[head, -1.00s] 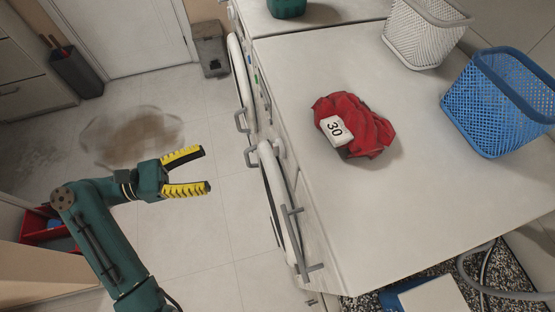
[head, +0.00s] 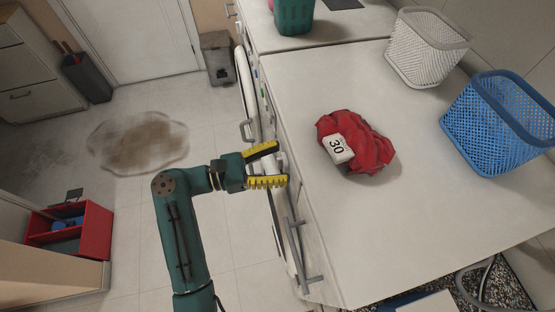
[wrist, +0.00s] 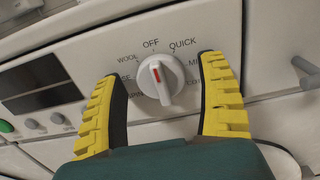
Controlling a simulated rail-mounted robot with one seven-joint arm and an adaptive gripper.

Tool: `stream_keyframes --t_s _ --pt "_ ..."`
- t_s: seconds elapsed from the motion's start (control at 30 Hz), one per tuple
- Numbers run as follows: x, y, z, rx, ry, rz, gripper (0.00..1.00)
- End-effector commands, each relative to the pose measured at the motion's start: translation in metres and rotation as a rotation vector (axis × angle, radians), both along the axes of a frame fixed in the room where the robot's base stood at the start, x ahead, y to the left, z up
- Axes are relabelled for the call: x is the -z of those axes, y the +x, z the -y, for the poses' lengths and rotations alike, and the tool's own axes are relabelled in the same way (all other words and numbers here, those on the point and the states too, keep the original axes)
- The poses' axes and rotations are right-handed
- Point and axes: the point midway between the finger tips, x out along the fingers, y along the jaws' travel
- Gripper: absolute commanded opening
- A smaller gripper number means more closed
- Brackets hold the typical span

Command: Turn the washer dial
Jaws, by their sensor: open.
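The washer dial (wrist: 161,80) is a round white knob with a red mark, in the middle of the wrist view. Labels around it include WOOL, OFF and QUICK, and the red mark tilts slightly left of upright. My gripper (wrist: 163,108) is open, with one yellow finger on each side of the dial; I cannot tell whether either touches it. In the head view my gripper (head: 276,165) is at the front of the washer (head: 330,235), and its fingers hide much of the dial.
A red cloth bundle tagged 30 (head: 368,150) lies on the washer top. A blue basket (head: 490,130) and a white basket (head: 425,50) stand to its right. Grey handles (head: 296,250) stick out from the front. A brown stain (head: 135,142) marks the floor.

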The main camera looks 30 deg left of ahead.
Motion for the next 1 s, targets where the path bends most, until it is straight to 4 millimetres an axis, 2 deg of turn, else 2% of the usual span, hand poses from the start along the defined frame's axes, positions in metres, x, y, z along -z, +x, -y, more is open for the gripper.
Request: stream_keyframes --t_s 0.13,0.47,0.6,1.0 --pt "-0.0001 -0.0001 -0.0003 0.000 0.000 0.000 0.72" --pt "-0.0002 -0.0003 -0.0005 0.000 0.000 0.000 0.09" --pt "-0.0003 -0.0002 -0.0004 0.000 -0.001 0.001 0.06" --pt "0.0032 -0.0002 0.0002 0.001 0.024 0.032 0.05"
